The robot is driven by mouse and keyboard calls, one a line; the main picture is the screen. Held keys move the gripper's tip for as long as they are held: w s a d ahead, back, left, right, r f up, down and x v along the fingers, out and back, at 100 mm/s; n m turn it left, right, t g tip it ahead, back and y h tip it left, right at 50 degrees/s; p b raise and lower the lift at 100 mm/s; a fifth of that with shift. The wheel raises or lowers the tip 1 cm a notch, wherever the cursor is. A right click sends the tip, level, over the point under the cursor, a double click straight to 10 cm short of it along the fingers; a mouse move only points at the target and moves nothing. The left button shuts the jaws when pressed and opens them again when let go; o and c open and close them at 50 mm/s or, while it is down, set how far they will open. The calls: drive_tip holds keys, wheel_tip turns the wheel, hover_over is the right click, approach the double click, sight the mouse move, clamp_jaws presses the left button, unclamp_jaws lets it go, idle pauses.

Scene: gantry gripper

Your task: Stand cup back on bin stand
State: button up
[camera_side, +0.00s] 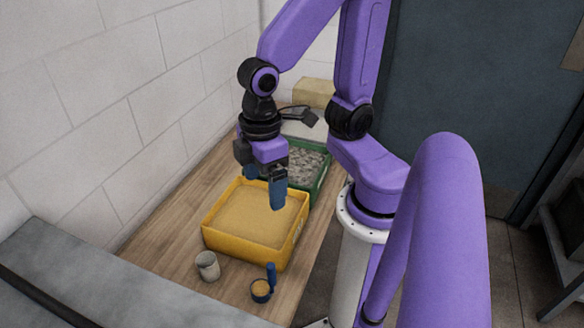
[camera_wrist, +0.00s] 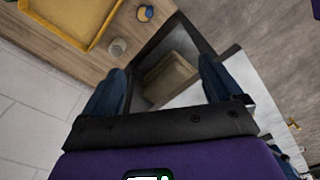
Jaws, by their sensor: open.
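A small pale grey cup (camera_side: 209,269) is on the wooden table, just in front of the near left corner of the yellow bin (camera_side: 221,242). It looks upright, apart from the bin. It also shows in the wrist view as a grey round shape (camera_wrist: 118,46), outside my jaws. My gripper (camera_side: 265,185), with blue fingers, is open and empty above the back part of the yellow bin. In the wrist view, both fingers of my gripper (camera_wrist: 160,88) stand wide apart with nothing between them. I cannot single out a separate bin stand.
A blue-handled scoop (camera_side: 262,290) with tan contents is right of the cup. The yellow bin holds sand. A green bin (camera_side: 320,176) with grey gravel is behind it. A tan block (camera_side: 314,92) is at the back. A white block wall (camera_side: 110,100) runs along the left.

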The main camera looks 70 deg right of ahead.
drive_tip(key=shift+n, duration=0.9)
drive_tip(key=s+d, duration=0.1)
drive_tip(key=s+d+r, duration=0.1)
drive_tip(key=s, duration=0.1)
drive_tip(key=s+d, duration=0.1)
drive_tip(key=shift+s+r, duration=0.25)
drive_tip(key=shift+r, duration=0.15)
